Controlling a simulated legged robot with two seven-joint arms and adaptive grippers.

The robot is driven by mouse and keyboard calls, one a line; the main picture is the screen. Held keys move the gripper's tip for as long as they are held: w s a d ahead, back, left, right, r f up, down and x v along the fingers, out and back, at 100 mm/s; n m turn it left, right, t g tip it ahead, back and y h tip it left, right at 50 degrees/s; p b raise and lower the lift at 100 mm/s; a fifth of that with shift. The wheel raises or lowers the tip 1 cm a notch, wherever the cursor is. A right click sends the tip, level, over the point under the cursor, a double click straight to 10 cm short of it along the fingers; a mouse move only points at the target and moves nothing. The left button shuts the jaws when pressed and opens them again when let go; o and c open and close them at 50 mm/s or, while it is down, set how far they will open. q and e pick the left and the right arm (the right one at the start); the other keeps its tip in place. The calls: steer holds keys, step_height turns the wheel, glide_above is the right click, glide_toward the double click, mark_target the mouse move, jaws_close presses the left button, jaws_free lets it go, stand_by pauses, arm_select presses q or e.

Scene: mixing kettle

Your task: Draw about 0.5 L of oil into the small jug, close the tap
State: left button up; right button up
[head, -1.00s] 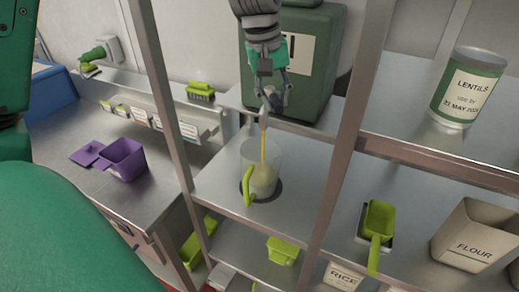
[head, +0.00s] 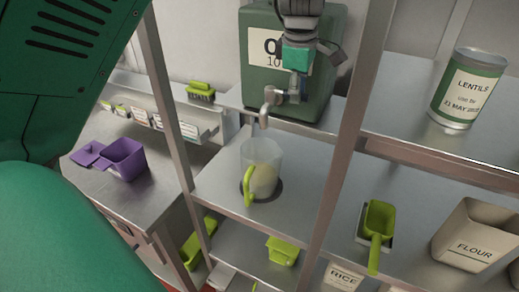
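The oil container (head: 318,92) is a green box with a white label on the upper shelf. Its grey metal tap (head: 269,100) has its spout over the small jug. The jug (head: 273,158) is clear, with a lime-green handle (head: 248,186), and stands upright on a dark round spot on the shelf below. Pale yellow oil (head: 262,180) lies in it, and no stream shows under the spout. My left gripper (head: 294,92) points down at the tap, just right of the spout. Its fingers are small and partly hidden, so their opening is unclear. My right gripper is out of view.
Metal shelf posts (head: 345,130) stand on both sides of the jug. A lentils tin (head: 456,92) stands at the right, above a lime scoop (head: 378,225) and a flour bin (head: 470,240). A purple container (head: 124,160) sits on the left counter.

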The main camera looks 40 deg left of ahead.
arm_select(q)
steer(key=o, duration=0.4)
steer(key=shift+w+r, duration=0.1)
steer(key=shift+w, duration=0.25)
step_height(320, 180, up, 7)
steer(key=s, duration=0.1)
steer(key=shift+s+d, duration=0.25)
steer(key=shift+s, duration=0.05)
